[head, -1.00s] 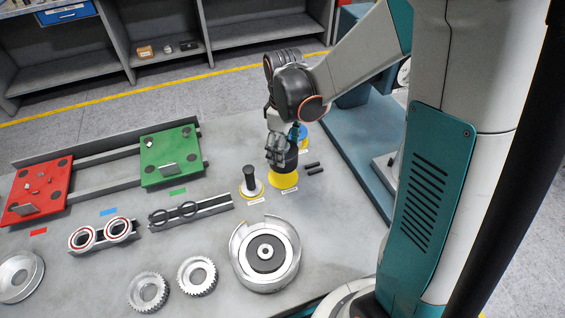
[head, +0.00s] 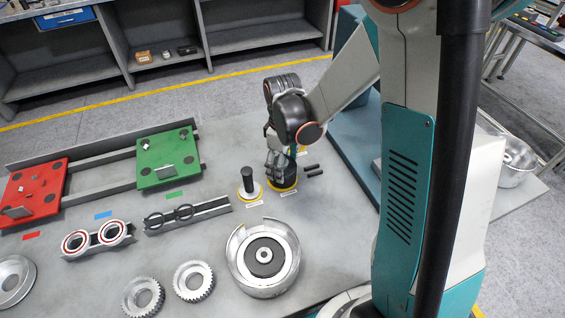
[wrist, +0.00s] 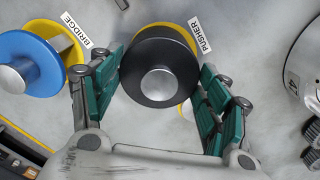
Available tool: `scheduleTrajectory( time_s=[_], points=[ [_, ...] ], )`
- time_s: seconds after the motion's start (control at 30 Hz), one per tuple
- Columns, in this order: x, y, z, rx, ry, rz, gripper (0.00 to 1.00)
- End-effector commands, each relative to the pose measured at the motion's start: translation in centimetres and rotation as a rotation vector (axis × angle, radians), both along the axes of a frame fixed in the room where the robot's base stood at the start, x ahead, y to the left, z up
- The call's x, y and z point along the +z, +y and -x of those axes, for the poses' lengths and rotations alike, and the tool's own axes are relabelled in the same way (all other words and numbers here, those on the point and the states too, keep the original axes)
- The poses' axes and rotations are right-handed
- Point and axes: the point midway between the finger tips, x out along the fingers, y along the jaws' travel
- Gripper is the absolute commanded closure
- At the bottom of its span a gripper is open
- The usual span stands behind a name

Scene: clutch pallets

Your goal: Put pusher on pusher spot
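The pusher (wrist: 150,88) is a black round piece with a silver centre knob in the wrist view. It also shows in the head view (head: 284,176), low over the yellow pusher spot (head: 281,188). The spot's yellow rim (wrist: 180,29) shows past the pusher's edge, beside the "PUSHER" label (wrist: 200,34). My gripper (wrist: 162,62) has its teal fingers on opposite sides of the pusher, apparently touching it. In the head view my gripper (head: 278,162) points down at it. The pusher appears to rest on the spot; its underside is hidden.
A blue piece (wrist: 28,60) stands close by at the "BRIDGE" label. A large metal drum (head: 263,278) stands in front.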

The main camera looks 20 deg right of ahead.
Motion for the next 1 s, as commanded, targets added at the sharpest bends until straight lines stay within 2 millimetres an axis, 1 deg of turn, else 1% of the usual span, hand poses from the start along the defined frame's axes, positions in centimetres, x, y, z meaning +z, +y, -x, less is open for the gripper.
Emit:
scheduleTrajectory(
  time_s=[0.03, 0.07, 0.43, 0.57, 0.67, 1.0],
  points=[
    [0.0, 0.0, 0.0, 0.0, 0.0, 0.0, 0.17],
    [0.0, 0.0, 0.0, 0.0, 0.0, 0.0, 0.11],
    [0.1, 0.0, 0.0, 0.0, 0.0, 0.0, 0.11],
    [0.6, 0.0, 0.0, 0.0, 0.0, 0.0, 0.11],
    [2.1, 0.0, 0.0, 0.0, 0.0, 0.0, 0.11],
    [9.0, 0.0, 0.0, 0.0, 0.0, 0.0, 0.11]
  ],
)
